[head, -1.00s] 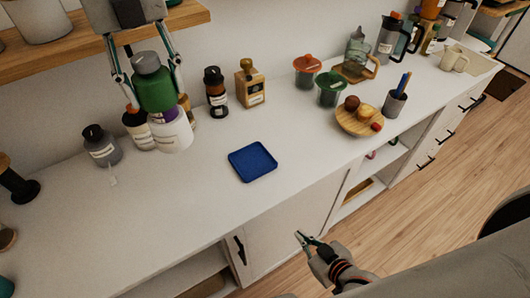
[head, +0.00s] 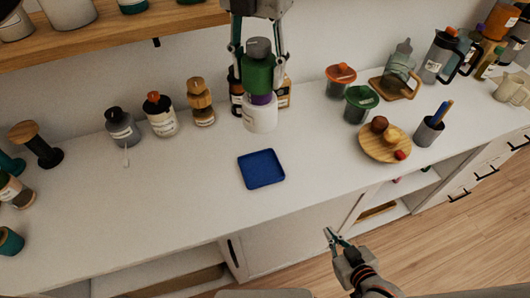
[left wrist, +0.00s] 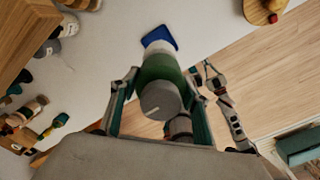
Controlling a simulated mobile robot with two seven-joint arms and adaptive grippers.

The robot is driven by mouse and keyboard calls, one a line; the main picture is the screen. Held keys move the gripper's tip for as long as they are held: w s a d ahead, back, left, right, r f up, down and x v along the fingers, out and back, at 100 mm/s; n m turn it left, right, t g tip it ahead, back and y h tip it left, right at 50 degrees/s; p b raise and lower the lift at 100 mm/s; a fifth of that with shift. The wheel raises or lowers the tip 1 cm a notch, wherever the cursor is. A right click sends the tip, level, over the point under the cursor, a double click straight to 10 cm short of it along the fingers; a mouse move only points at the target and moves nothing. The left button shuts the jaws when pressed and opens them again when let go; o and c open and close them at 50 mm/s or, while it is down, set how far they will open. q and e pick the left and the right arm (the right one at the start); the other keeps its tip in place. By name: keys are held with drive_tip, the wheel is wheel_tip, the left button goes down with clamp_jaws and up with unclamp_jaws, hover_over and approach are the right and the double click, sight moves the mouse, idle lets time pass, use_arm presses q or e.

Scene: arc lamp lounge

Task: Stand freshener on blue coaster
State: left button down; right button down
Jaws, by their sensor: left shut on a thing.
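The freshener, a white bottle (head: 261,118) with a purple and green upper part and a grey cap, is held upright in my left gripper (head: 258,75). It is above the counter, behind the blue coaster in the head view. In the left wrist view the freshener (left wrist: 160,85) sits between the two fingers. The blue coaster (head: 261,168) is a square shallow tray lying flat and empty on the counter; part of it (left wrist: 159,38) shows beyond the freshener in the wrist view. My right gripper (head: 337,237) is open and empty in front of the counter.
Several bottles, including a dark one (head: 122,127) and a white one (head: 160,115), stand at the back left. A dark bottle (head: 236,92) and a tan bottle (head: 285,94) are behind the freshener. Counter around the coaster is clear.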

sight(258, 99)
use_arm(q)
wheel_tip(258, 99, down, 19)
drive_tip(key=p, duration=0.1)
drive_tip(key=c, duration=1.1)
unclamp_jaws()
drive_tip(key=shift+o, duration=0.2)
wheel_tip(258, 99, up, 11)
drive_tip(key=shift+r+b, duration=0.15)
drive_tip(key=shift+b, duration=0.4)
drive_tip(key=shift+r, duration=0.4)
